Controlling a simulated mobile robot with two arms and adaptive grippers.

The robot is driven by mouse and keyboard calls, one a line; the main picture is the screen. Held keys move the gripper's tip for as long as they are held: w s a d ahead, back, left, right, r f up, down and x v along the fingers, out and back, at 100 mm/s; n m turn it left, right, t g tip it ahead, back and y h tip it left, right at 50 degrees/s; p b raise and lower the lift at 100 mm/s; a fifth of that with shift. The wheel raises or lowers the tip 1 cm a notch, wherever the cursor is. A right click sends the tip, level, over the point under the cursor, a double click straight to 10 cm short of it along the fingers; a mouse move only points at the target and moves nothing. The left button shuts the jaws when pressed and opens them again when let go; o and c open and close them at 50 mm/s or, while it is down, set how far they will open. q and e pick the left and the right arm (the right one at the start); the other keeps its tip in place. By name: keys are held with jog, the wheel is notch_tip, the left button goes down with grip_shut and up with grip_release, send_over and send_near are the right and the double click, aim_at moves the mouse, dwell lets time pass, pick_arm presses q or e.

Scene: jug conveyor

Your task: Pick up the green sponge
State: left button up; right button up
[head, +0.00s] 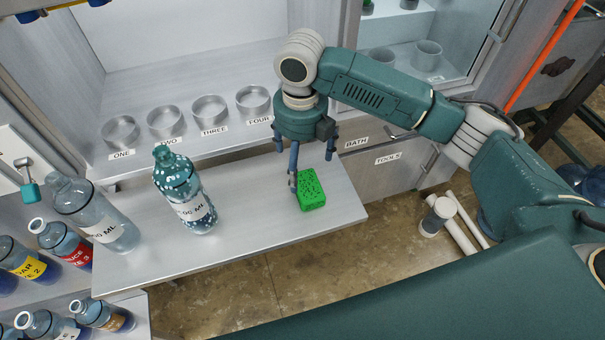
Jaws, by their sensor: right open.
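The green sponge (313,193) with dark specks lies on the grey metal shelf, near its right end. My right gripper (308,168) hangs over the shelf with its fingers pointing down and spread open. One finger reaches down at the sponge's left edge; I cannot tell if it touches. The other fingers are higher, above and behind the sponge. Nothing is held in it. My left gripper is not in view.
The metal shelf (250,222) also bears a speckled bottle (184,190) left of the sponge. A larger clear bottle (92,215) and several labelled bottles stand farther left. Several numbered round holders line the ledge behind. The shelf's front edge drops to the floor (270,275).

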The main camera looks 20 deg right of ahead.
aim_at(303, 187)
jog(key=shift+d+f, duration=0.15)
jog(key=shift+f, duration=0.15)
jog(key=f, duration=0.1)
jog(key=s+f, duration=0.1)
jog(key=f, duration=0.1)
jog(key=shift+s+p, duration=0.25)
jog(key=shift+p, duration=0.1)
jog(key=f, duration=0.1)
jog(key=f+p, duration=0.1)
jog(key=f, duration=0.3)
jog(key=shift+w+p, duration=0.25)
jog(key=shift+p, duration=0.05)
jog(key=shift+f, duration=0.65)
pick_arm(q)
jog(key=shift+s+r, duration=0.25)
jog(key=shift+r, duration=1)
pick_arm(e)
jog(key=shift+w, duration=0.1)
jog(key=c, duration=1)
